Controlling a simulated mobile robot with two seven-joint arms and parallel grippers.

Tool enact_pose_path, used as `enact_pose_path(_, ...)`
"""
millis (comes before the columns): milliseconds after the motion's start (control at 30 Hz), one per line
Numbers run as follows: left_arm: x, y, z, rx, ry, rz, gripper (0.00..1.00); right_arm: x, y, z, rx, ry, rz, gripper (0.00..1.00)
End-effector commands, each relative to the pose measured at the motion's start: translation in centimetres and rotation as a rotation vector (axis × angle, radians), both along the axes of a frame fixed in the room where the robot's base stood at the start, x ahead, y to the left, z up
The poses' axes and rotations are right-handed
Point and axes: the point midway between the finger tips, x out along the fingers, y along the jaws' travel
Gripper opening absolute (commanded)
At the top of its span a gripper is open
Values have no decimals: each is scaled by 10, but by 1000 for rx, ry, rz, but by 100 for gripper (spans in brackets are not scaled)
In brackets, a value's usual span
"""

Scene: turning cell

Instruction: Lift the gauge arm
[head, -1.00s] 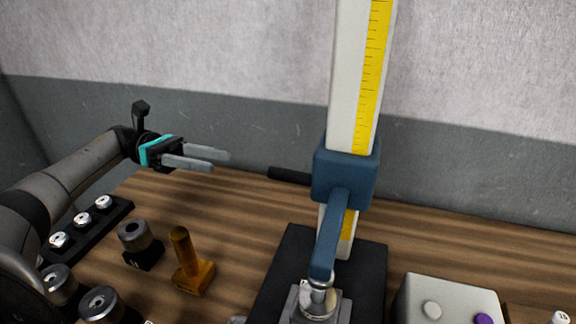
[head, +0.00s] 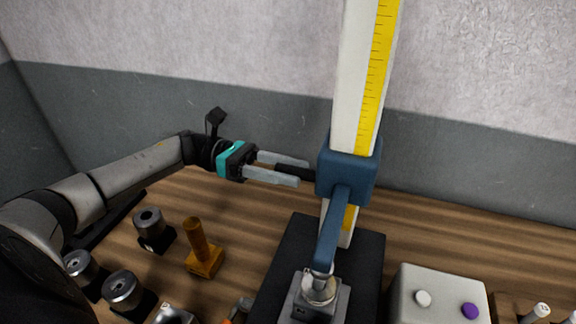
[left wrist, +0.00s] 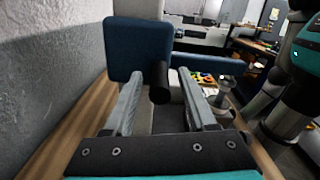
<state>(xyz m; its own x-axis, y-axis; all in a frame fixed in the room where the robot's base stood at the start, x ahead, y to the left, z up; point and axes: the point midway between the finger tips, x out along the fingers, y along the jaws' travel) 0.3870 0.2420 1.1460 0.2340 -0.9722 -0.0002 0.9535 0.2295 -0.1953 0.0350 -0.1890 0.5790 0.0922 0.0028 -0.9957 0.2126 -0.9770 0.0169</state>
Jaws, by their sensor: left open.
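The gauge arm is a blue block (head: 348,172) on a tall white column (head: 353,85) with a yellow scale. Its blue arm (head: 331,228) slopes down to a tip over a metal part (head: 318,291) on a dark base. A black handle (head: 294,172) sticks out of the block to the left. My left gripper (head: 300,173) is open, with its fingers on either side of the handle. In the left wrist view the handle's round end (left wrist: 159,94) lies between the two fingers, and the blue block (left wrist: 138,48) is beyond.
An orange-brown wooden stand (head: 203,252) and several metal cylinders on dark blocks stand at left on the wooden table. A grey box (head: 437,294) with a white and a purple button stands at right. A grey wall is close behind.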

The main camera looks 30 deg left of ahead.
Motion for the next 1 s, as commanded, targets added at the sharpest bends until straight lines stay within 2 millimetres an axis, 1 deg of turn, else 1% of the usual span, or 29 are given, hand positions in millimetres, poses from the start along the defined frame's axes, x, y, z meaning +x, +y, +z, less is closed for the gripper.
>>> enact_pose_path(233, 0, 0, 0, 0, 0, 0, 56, 0, 0, 0, 0, -1, 0, 50)
enact_pose_path(733, 0, 0, 0, 0, 0, 0, 0, 0, 0, 0, 1, -1, 1, 50)
enact_pose_path(1000, 0, 0, 0, 0, 0, 0, 0, 0, 1, 0, 1, 0, 1, 50)
